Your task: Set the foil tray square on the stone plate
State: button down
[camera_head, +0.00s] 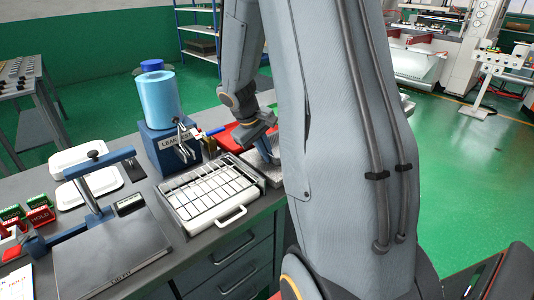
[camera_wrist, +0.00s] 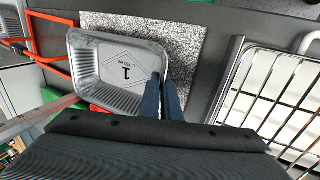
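The foil tray (camera_wrist: 88,62) is an open silver tray with a "1" marked on its floor. In the wrist view it covers the left part of the speckled grey stone plate (camera_wrist: 190,42) and sticks out past it to the left and below. Its sides look turned slightly against the plate's edges. My gripper (camera_wrist: 163,82) has its two dark fingers close together at the tray's right wall, one inside and one outside, pinching the rim. Whether the tray touches the plate is hard to tell. In the head view my arm hides most of the tray and plate.
A wire rack over a white tray (camera_head: 238,216) stands close beside the plate. A blue bottle (camera_head: 158,100) on a stand, a flat scale-like plate (camera_head: 110,262) and white containers (camera_head: 82,158) fill the bench's left.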

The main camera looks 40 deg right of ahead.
jog(key=shift+f, duration=0.15)
jog(key=c, duration=1.9)
grip_release()
jog(key=shift+b+v, duration=0.5)
jog(key=shift+v, duration=3.4)
